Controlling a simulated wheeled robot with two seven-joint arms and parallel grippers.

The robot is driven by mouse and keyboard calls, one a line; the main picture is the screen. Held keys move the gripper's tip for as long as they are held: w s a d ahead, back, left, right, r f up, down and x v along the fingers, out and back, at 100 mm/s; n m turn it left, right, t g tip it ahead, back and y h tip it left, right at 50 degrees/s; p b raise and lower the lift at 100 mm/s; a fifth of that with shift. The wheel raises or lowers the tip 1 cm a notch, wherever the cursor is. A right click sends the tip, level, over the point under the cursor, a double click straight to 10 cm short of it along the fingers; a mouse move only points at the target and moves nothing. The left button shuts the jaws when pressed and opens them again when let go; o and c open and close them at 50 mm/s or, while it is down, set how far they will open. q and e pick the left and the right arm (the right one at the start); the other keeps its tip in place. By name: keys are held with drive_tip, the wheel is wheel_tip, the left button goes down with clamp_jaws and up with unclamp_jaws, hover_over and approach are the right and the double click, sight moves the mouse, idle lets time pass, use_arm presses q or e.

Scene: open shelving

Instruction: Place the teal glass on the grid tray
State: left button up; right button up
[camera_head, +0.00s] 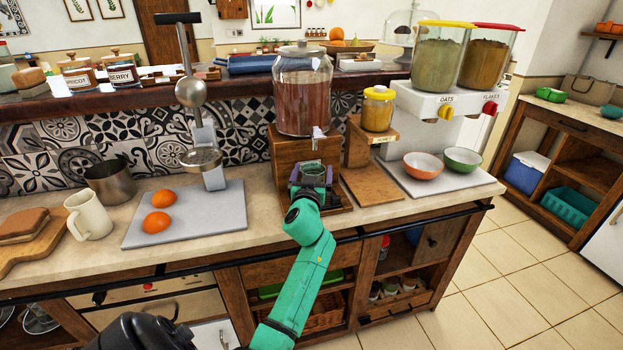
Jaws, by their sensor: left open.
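The small teal glass (313,168) shows just beyond and between the fingers of my left gripper (311,181), below the tap of the large drink dispenser (304,95). My left gripper is open around the glass; whether a finger touches it cannot be told. The gripper hides the lower part of the glass, so what it rests on is hidden. A dark tray, seemingly the grid tray (337,204), shows in part at the foot of the dispenser's wooden stand, mostly behind my gripper. My right gripper is not in view.
The dispenser's wooden stand (290,160) rises close behind my gripper. A wooden stand with a yellow jar (378,108) is to the right, then orange (423,166) and green (462,160) bowls. A grey board with two oranges (157,222) lies left, beside a white mug (88,216).

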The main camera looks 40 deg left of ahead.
use_arm(q)
drive_tip(key=b+v, duration=0.1)
drive_tip(key=v, duration=1.1)
drive_tip(key=shift+b, duration=0.35)
drive_tip(key=shift+r, duration=0.1)
